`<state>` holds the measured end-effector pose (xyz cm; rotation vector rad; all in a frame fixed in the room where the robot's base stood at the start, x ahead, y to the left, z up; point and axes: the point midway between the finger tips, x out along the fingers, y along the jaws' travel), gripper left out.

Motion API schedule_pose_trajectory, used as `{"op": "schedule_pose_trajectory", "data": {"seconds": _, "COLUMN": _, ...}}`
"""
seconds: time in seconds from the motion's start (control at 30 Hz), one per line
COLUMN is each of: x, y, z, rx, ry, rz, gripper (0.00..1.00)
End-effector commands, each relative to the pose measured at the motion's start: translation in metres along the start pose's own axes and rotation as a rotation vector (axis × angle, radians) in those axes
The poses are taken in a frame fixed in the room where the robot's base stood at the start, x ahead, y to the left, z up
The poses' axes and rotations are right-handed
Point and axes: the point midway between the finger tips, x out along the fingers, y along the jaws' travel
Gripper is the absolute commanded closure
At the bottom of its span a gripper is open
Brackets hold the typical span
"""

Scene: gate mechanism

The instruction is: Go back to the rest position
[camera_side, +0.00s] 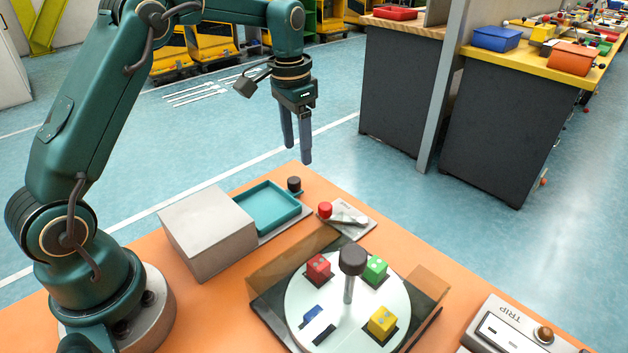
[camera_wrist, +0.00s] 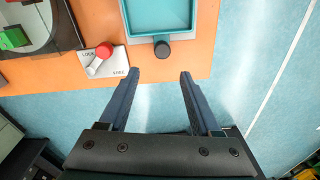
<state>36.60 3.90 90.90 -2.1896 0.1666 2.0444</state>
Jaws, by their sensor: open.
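My gripper (camera_side: 297,140) hangs in the air past the far edge of the orange table, fingers pointing down. In the wrist view my gripper (camera_wrist: 158,75) has its fingers spread, with nothing between them. Nearest to it on the table are a teal tray (camera_side: 268,207) with a black knob (camera_side: 294,184) at its end. A lever plate with a red knob (camera_side: 325,209) is beside them; the wrist view shows its LOCK lettering. The white turntable (camera_side: 348,300) carries a red cube (camera_side: 318,266), a green cube (camera_side: 376,268) and a yellow cube (camera_side: 382,320).
A black-topped post (camera_side: 352,260) stands up at the turntable's middle, with translucent walls around it. A grey box (camera_side: 207,233) stands left of the tray. A TRIP panel (camera_side: 520,335) is at the lower right. Dark cabinets (camera_side: 508,130) stand behind; the floor between is clear.

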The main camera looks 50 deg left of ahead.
Motion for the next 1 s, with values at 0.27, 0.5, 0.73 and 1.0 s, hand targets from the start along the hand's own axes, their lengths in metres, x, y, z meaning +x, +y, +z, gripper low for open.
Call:
{"op": "schedule_pose_trajectory", "data": {"seconds": 0.27, "x": -0.081, "y": 0.034, "z": 0.024, "rx": 0.042, "ry": 0.158, "rz": -0.052, "gripper": 0.35}}
{"op": "schedule_pose_trajectory", "data": {"seconds": 0.5, "x": -0.119, "y": 0.065, "z": 0.069, "rx": 0.029, "ry": 0.274, "rz": -0.072, "gripper": 0.35}}
{"op": "schedule_pose_trajectory", "data": {"seconds": 0.73, "x": -0.125, "y": 0.091, "z": 0.122, "rx": -0.008, "ry": 0.376, "rz": -0.071, "gripper": 0.35}}
{"op": "schedule_pose_trajectory", "data": {"seconds": 1.0, "x": -0.095, "y": 0.111, "z": 0.175, "rx": -0.09, "ry": 0.443, "rz": -0.045, "gripper": 0.35}}
